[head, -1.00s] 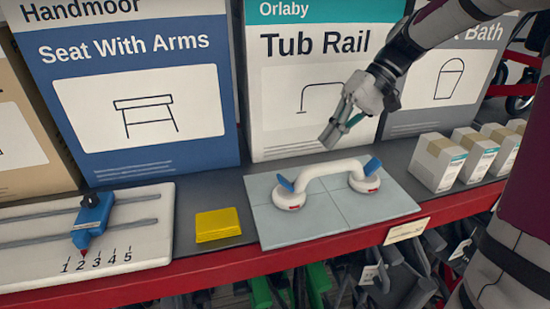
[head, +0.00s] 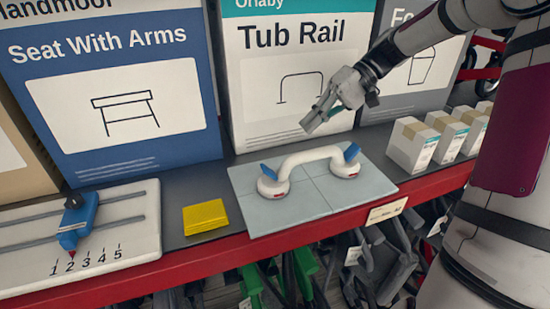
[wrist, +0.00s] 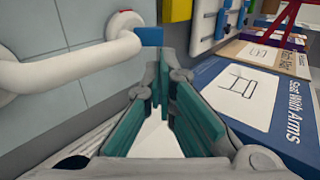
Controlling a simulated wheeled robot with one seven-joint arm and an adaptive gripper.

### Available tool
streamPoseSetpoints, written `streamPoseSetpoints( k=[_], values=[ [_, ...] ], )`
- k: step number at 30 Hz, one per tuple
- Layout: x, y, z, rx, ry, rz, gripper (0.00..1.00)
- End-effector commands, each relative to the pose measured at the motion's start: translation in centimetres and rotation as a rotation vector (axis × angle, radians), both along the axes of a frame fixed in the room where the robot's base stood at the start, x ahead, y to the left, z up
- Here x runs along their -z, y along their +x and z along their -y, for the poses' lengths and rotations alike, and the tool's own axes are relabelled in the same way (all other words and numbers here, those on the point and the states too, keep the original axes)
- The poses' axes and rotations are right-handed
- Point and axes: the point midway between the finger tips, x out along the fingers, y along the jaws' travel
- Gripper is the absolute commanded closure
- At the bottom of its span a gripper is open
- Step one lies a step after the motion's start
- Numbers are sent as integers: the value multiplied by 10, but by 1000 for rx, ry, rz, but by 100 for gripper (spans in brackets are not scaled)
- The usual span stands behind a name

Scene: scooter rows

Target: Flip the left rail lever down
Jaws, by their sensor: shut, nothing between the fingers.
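A white tub rail (head: 310,155) sits on a grey tiled panel (head: 260,210), held by a round cup at each end. The left rail lever (head: 270,171) is blue and sticks up at a slant from the left cup. The right lever (head: 351,153), also blue, sticks up from the right cup. My gripper (head: 311,124) is shut and empty, above and behind the rail, to the right of the left lever and apart from it. In the wrist view, my teal-padded fingers (wrist: 160,82) point past the left lever (wrist: 148,37), beside the rail (wrist: 60,62).
A yellow block (head: 205,217) and a white slider board (head: 130,242) with a blue slider lie to the left. Tall Seat With Arms (head: 110,90) and Tub Rail (head: 260,110) boxes stand behind. Small cartons (head: 412,148) stand right. A red shelf edge (head: 250,250) runs in front.

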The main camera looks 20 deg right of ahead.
Motion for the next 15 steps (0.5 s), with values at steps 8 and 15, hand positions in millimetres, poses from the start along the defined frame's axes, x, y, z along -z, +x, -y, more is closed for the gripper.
streamPoseSetpoints(
  k=[8, 15],
  values=[
    [34, -2, -43, -3, 3, -4, 100],
    [61, -2, -75, -2, 2, -3, 100]
  ],
)
